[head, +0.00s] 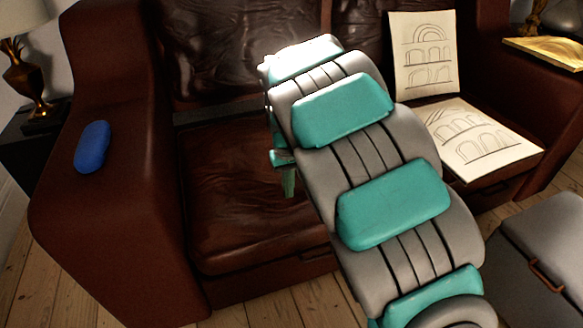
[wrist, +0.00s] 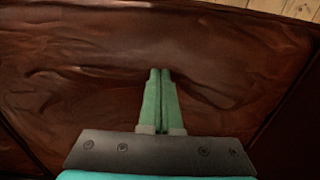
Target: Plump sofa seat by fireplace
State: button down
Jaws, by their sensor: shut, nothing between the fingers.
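A dark brown leather sofa (head: 110,235) fills the middle of the head view. Its left seat cushion (head: 240,205) is wrinkled, and the same creased leather seat fills most of the wrist view (wrist: 70,60). My gripper (head: 288,185) points down over this seat, near its right part, partly behind my arm. In the wrist view its two green fingers (wrist: 160,75) are together with nothing between them. I cannot tell whether the fingertips touch the leather. No fireplace shows in either view.
A blue oblong object (head: 92,147) lies on the sofa's left arm. Two arch drawings lie on the right seat (head: 485,140) and lean on the backrest (head: 424,50). A lamp (head: 28,75) stands left. A grey case (head: 545,245) is at the lower right. Floorboards (head: 130,305) show in front.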

jog(key=shift+f, duration=0.65)
jog(key=shift+r+p, duration=0.45)
jog(key=shift+r, duration=1.25)
jog(key=p, duration=0.6)
send_over(247, 174)
jog(key=shift+b, duration=0.3)
jog(key=shift+f, duration=0.1)
jog(key=shift+f+b, duration=0.4)
jog(key=shift+f, duration=1.15)
